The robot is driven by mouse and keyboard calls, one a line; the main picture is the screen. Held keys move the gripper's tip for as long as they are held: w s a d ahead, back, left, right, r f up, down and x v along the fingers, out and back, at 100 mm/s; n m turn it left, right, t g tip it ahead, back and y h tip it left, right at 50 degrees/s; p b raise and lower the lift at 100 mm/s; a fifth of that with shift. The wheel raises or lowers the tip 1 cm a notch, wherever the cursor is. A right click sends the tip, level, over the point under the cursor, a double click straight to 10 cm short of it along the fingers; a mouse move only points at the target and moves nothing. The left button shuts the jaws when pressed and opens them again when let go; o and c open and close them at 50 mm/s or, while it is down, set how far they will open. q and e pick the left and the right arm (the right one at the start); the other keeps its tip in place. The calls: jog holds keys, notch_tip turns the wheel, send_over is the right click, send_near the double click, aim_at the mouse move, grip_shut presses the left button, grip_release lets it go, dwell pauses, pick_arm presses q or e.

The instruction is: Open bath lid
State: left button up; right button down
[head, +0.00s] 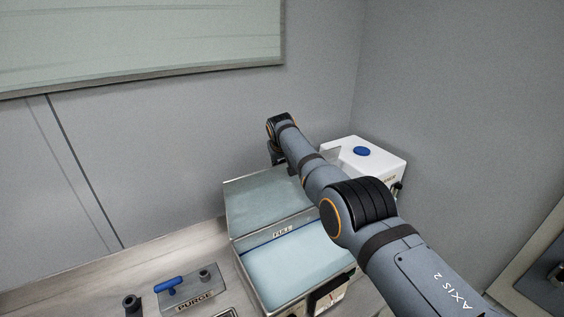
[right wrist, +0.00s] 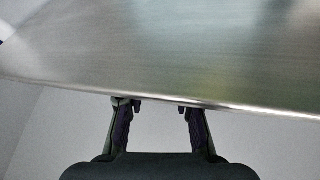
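The bath (head: 262,291) is a metal box in the middle of the head view, with pale blue liquid inside and a small FILL label at its back. A flat grey-green metal panel, which looks like the bath lid (head: 262,198), stands tilted up behind the liquid, so the bath's top is uncovered. My right gripper (head: 278,158) is at the lid's upper far edge, partly hidden by its wrist. In the right wrist view its fingers (right wrist: 156,104) are apart, with the tips at the edge of a broad metal sheet (right wrist: 160,55). Contact is unclear. My left gripper is not in view.
A white box with a blue cap (head: 361,151) stands behind my right arm. A PURGE block with a blue lever (head: 170,285) sits left of the bath. The grey wall rises close behind. The bench (head: 150,262) left of the bath is mostly clear.

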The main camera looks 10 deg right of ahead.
jog(key=shift+s+a+r, duration=0.1)
jog(key=shift+s, duration=0.1)
jog(key=c, duration=1.5)
grip_release()
jog(key=o, duration=0.5)
jog(key=shift+s+a+r, duration=0.1)
jog(key=shift+s+r, duration=0.05)
jog(key=shift+c, duration=0.2)
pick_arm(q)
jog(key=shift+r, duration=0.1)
